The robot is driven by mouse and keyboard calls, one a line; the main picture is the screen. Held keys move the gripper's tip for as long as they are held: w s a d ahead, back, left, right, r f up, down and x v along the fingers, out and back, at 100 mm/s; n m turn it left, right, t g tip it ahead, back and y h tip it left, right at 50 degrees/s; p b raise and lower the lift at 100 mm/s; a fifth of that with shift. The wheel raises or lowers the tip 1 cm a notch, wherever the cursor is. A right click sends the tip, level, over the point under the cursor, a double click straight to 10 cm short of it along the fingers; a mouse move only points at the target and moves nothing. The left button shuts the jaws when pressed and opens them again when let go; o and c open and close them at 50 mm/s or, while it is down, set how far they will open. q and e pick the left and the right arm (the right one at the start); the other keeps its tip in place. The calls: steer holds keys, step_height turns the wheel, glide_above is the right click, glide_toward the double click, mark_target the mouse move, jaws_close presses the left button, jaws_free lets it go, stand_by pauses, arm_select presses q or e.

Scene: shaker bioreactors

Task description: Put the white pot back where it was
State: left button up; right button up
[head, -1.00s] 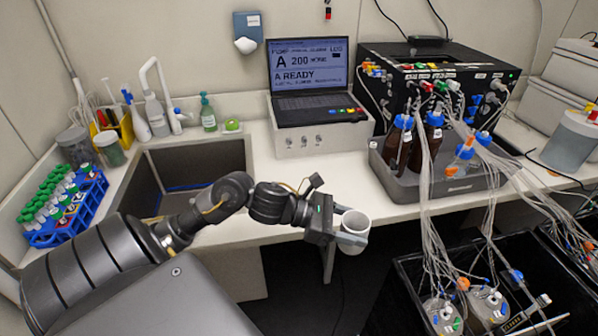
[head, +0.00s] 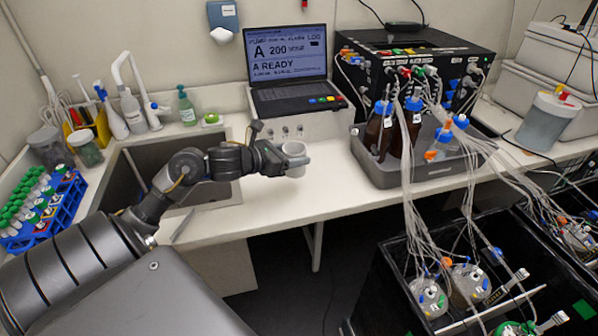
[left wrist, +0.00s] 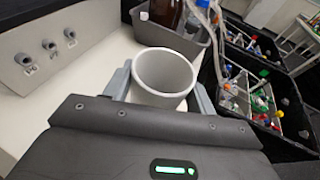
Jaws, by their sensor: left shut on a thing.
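The white pot (head: 295,152) is upright and empty-looking, held between the fingers of my left gripper (head: 290,160) in the head view. It is over the white counter (head: 325,195), in front of the laptop box. In the left wrist view the open-topped pot (left wrist: 165,78) sits between the two grey fingers of my left gripper (left wrist: 158,92), which close on its sides. I cannot tell how high its base is above the counter. My right gripper does not show.
A laptop (head: 290,70) stands on a white box with knobs (head: 300,125) behind the pot. A grey tray (head: 400,172) with brown bottles (head: 380,130) is to the right. The sink (head: 180,165) and a blue tube rack (head: 50,212) are to the left. Clear counter lies in front of the box.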

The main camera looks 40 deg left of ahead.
arm_select(q)
steer(key=shift+w+a+f+b, duration=0.7)
steer(key=shift+w+f, duration=0.45)
steer(key=shift+f, duration=0.55)
steer(key=shift+w+a+f+b, duration=0.5)
steer(key=shift+w+f+b, duration=0.5)
steer(key=shift+f, duration=0.7)
steer(key=shift+w+a+f+b, duration=0.65)
steer(key=shift+w+f, duration=0.6)
steer(key=shift+f, duration=0.45)
steer(key=shift+d, duration=0.1)
steer(key=shift+f, duration=0.15)
steer(key=o, duration=1)
